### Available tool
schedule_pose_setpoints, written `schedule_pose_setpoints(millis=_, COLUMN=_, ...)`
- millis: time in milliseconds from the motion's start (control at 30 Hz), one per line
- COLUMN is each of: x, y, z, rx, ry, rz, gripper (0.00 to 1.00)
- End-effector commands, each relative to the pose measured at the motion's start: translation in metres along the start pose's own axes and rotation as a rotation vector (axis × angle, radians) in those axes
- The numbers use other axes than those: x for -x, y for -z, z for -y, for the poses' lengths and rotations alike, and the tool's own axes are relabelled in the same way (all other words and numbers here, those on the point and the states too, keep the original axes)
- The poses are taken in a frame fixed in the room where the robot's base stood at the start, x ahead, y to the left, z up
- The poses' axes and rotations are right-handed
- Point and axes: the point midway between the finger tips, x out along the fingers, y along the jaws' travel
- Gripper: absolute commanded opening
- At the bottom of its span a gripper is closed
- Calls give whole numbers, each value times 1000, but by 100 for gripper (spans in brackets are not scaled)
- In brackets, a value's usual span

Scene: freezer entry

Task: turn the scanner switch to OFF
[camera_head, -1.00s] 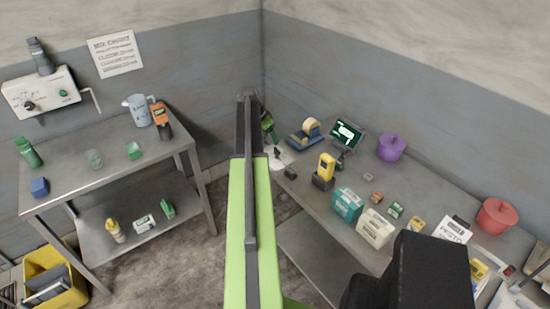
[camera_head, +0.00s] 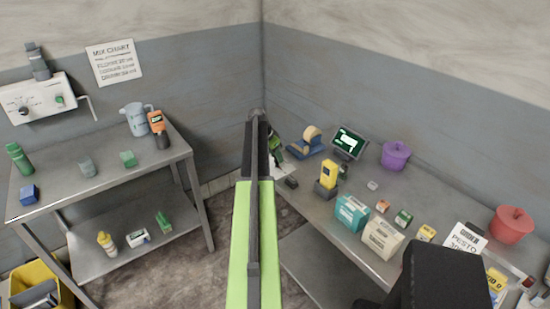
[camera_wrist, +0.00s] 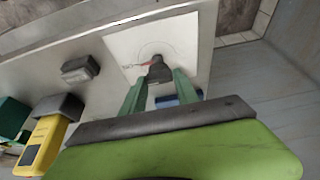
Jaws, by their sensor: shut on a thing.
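A white plate (camera_wrist: 125,42) with a round dial marking and a small red mark lies on the metal table. A dark knob (camera_wrist: 160,70) stands on it, which looks like the scanner switch. My gripper (camera_wrist: 158,78) is shut on the knob, with its two green fingers on either side. I cannot read the knob's setting. In the head view my arm covers most of the gripper and the knob, and only part of the white plate (camera_head: 281,170) shows. The yellow scanner (camera_head: 329,173) stands in a dark holder to the right; it also shows in the wrist view (camera_wrist: 40,145).
A small dark block (camera_wrist: 88,68) lies beside the plate. A tape dispenser (camera_head: 306,143), a small screen (camera_head: 349,141) and a purple pot (camera_head: 396,155) stand behind. Several boxes and a red pot (camera_head: 512,225) fill the right side. Another table (camera_head: 100,175) stands left.

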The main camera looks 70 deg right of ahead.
Motion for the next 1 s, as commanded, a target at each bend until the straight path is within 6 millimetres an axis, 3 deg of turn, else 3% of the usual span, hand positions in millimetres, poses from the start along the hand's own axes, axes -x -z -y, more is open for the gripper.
schedule_pose_setpoints(millis=167, x=0, y=0, z=2, rx=1, ry=4, rz=-2, gripper=0)
schedule_pose_setpoints(millis=200, x=5, y=-12, z=-8, rx=3, ry=5, rz=-2, gripper=0)
schedule_pose_setpoints(millis=567, x=0, y=1, z=0, rx=76, ry=34, rz=-5, gripper=0)
schedule_pose_setpoints(millis=1000, x=0, y=2, z=-2, rx=415, ry=175, rz=-7, gripper=0)
